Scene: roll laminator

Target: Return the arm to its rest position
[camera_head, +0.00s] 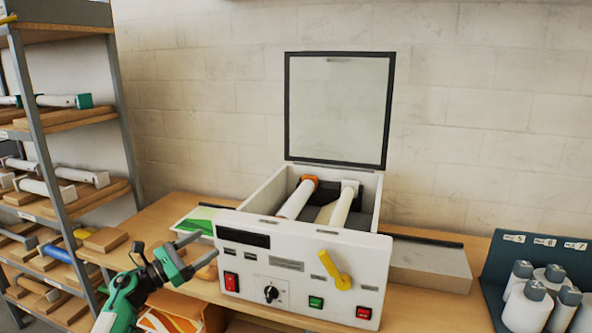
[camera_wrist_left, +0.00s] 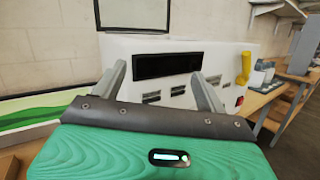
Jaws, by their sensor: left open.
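My left gripper (camera_head: 196,253) is in front of the left side of the laminator (camera_head: 300,268), near its front panel. Its two fingers are apart with nothing between them. In the left wrist view the open fingers (camera_wrist_left: 160,85) point at the white front panel with the dark display (camera_wrist_left: 167,66). The laminator's framed clear lid (camera_head: 337,110) stands raised, and two rollers (camera_head: 296,200) show inside. The yellow lever (camera_head: 335,270) is on the right part of the panel. My right gripper is not in view.
A shelf rack (camera_head: 62,185) with rollers and wooden blocks stands at the left. The workbench (camera_head: 440,300) runs under the laminator. A dark bottle rack (camera_head: 497,262) with several white bottles (camera_head: 527,304) is at the right. A green-and-white sheet (camera_head: 197,224) lies left of the laminator.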

